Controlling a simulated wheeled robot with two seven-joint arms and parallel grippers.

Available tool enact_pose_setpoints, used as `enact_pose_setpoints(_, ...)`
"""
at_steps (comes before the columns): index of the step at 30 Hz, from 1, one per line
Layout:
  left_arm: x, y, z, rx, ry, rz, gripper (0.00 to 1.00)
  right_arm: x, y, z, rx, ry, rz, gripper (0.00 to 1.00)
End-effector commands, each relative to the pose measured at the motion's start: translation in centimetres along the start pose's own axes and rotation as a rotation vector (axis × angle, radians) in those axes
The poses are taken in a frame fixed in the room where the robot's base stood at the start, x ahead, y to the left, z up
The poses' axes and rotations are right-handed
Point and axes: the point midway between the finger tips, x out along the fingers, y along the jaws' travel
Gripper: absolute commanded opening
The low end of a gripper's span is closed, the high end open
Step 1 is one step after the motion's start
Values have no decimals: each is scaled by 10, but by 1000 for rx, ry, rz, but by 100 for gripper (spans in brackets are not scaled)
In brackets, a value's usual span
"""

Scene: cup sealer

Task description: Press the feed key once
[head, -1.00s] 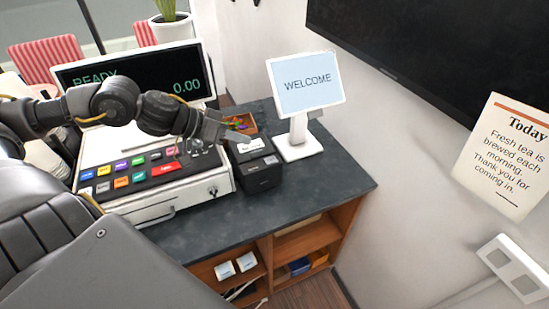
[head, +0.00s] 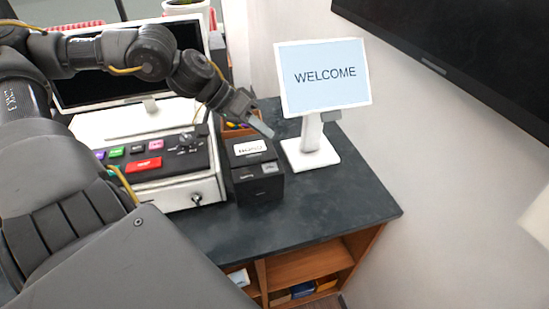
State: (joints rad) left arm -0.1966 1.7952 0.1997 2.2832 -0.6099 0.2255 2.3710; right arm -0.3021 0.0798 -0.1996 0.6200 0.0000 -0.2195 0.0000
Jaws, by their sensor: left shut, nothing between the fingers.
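A small black printer (head: 256,188) stands on the dark counter. It has a white label (head: 250,147) on its top and a small grey key (head: 270,168) near its front right edge, which may be the feed key; its lettering is too small to read. My left gripper (head: 268,131) reaches in from the left with its fingers shut and empty. In the picture the fingertips sit just above the printer's back right corner, apart from the grey key. My right gripper is not in view.
A cash register (head: 170,195) with coloured keys and a dark screen stands left of the printer. A WELCOME display (head: 322,78) on a white stand is to the right. A small wooden tray (head: 236,130) is behind the printer. The counter (head: 340,205) at front right is clear.

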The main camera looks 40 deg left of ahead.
Motion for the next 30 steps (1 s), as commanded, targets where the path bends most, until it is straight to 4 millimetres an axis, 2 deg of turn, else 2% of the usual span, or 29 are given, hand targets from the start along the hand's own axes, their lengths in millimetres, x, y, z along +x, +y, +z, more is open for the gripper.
enact_pose_setpoints(3,2,1,-2,4,-6,1,0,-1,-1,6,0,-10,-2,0)
enact_pose_setpoints(14,7,-1,0,7,-5,3,0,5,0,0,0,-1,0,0)
enact_pose_setpoints(20,19,-10,10,6,-3,2,0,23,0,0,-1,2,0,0)
enact_pose_setpoints(30,51,-34,33,6,-2,2,0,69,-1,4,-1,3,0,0)
